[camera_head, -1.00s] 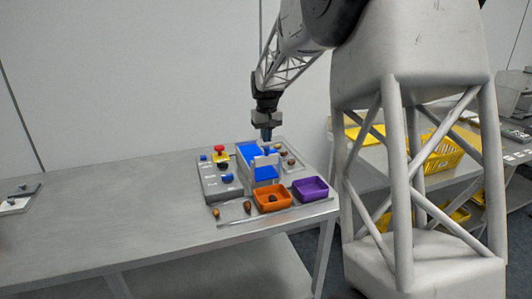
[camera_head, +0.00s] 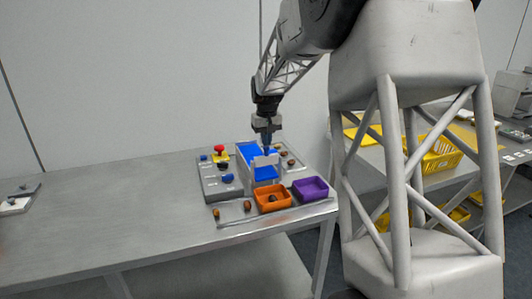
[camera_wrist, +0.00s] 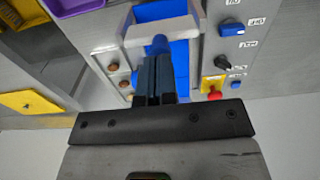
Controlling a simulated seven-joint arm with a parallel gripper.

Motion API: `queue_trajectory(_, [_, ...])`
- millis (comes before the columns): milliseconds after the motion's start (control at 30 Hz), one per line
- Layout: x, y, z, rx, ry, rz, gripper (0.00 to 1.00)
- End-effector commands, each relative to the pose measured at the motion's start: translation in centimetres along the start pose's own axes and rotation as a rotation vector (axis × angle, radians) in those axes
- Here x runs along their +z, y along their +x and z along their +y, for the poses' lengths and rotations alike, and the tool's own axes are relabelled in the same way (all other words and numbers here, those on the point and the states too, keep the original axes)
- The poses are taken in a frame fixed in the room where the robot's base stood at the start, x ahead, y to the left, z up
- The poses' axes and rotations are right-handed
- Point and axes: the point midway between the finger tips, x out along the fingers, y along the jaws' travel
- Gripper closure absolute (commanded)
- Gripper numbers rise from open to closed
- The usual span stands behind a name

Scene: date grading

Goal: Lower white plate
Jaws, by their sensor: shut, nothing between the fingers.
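A grey control panel (camera_head: 217,191) with blue knobs and a red button (camera_head: 219,148) lies to the left. Several dates lie nearby.

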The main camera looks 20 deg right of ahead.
Motion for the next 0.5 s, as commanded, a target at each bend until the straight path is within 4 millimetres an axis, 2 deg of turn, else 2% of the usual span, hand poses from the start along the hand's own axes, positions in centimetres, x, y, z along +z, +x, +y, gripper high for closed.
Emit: queue_trajectory(500, [0.0, 1.5, 0.0, 0.0, 0.0, -0.001, 1.0])
